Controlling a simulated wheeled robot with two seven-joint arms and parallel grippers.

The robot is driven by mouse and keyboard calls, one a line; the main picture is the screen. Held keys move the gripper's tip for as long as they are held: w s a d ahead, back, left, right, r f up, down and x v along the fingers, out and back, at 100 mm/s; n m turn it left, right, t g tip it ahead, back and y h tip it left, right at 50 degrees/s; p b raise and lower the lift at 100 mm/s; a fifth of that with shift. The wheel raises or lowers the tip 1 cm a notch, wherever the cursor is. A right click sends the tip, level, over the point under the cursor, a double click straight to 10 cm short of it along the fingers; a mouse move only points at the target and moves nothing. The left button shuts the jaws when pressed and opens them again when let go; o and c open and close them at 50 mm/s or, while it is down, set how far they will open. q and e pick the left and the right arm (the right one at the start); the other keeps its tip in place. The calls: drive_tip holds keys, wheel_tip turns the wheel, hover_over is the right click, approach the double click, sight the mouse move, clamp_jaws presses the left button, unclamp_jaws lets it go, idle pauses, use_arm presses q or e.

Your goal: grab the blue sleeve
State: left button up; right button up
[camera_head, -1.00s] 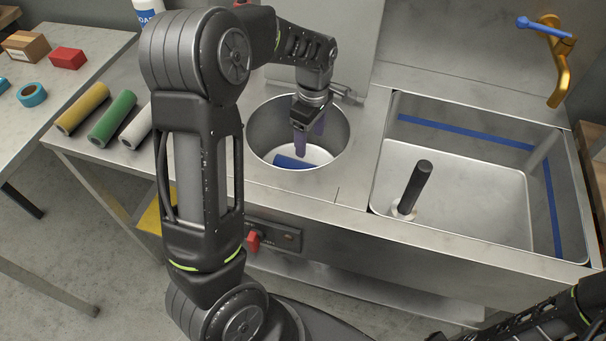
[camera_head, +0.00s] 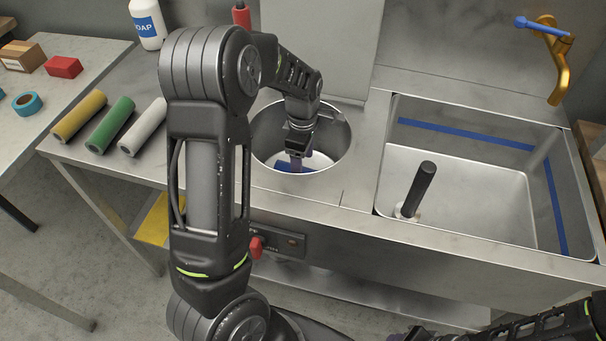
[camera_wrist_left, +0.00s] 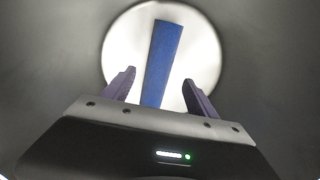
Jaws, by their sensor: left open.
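The blue sleeve (camera_head: 287,167) lies on the pale bottom of the round steel well (camera_head: 262,135). In the left wrist view the blue sleeve (camera_wrist_left: 160,62) runs lengthwise away from me, between the two fingers. My left gripper (camera_head: 298,163) reaches down into the well, over the sleeve. In the left wrist view my left gripper (camera_wrist_left: 160,82) is open, with a purple finger on each side of the sleeve and a visible gap to it. The head view shows only part of the sleeve, as the gripper covers some of it. My right gripper is not clearly in view.
The well's steel wall surrounds the left gripper. Yellow (camera_head: 79,116), green (camera_head: 110,125) and white (camera_head: 143,127) sleeves lie on the counter at left. A soap bottle (camera_head: 148,24) stands behind them. A rectangular basin (camera_head: 460,190) with an upright black-handled post (camera_head: 420,190) is at right.

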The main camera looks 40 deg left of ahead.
use_arm(q)
drive_tip(key=shift+w+f, duration=0.15)
drive_tip(key=shift+f, duration=2.45)
drive_tip(key=shift+c, duration=0.5)
clamp_jaws()
